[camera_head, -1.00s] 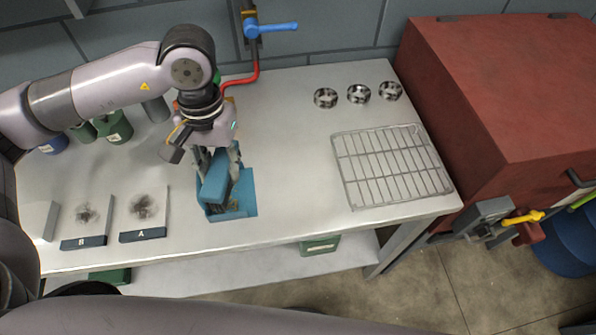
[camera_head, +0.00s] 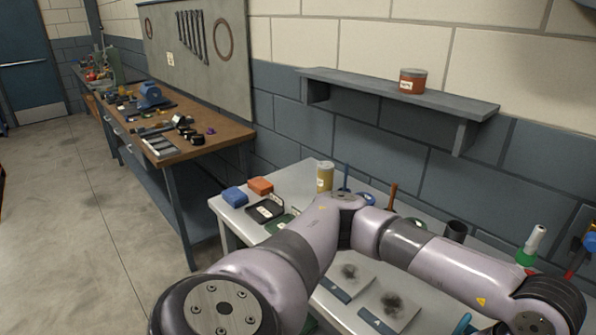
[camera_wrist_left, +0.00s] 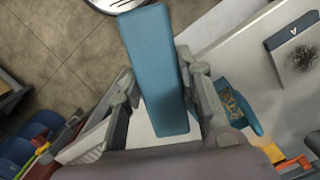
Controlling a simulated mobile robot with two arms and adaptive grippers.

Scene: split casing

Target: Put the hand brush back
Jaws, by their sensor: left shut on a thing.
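In the left wrist view a long blue block (camera_wrist_left: 158,75), which I take to be the hand brush, is between the fingers of my left gripper (camera_wrist_left: 165,100). The gripper is shut on it. Its bristles cannot be made out. A flat blue piece (camera_wrist_left: 238,105) with a brownish patch shows beside the right finger; I cannot tell if it belongs to the brush. In the head view my left arm reaches right and its gripper is out of the picture. A small blue part (camera_head: 463,323) shows at the bottom edge. My right gripper is not in view.
A grey shelf (camera_head: 400,93) on the wall bears a reddish-brown can (camera_head: 412,81). On the table are a blue block (camera_head: 234,197), an orange block (camera_head: 260,187), a yellow can (camera_head: 325,177) and two smudged plates (camera_head: 395,300). A wooden workbench (camera_head: 190,140) stands left, beside open floor.

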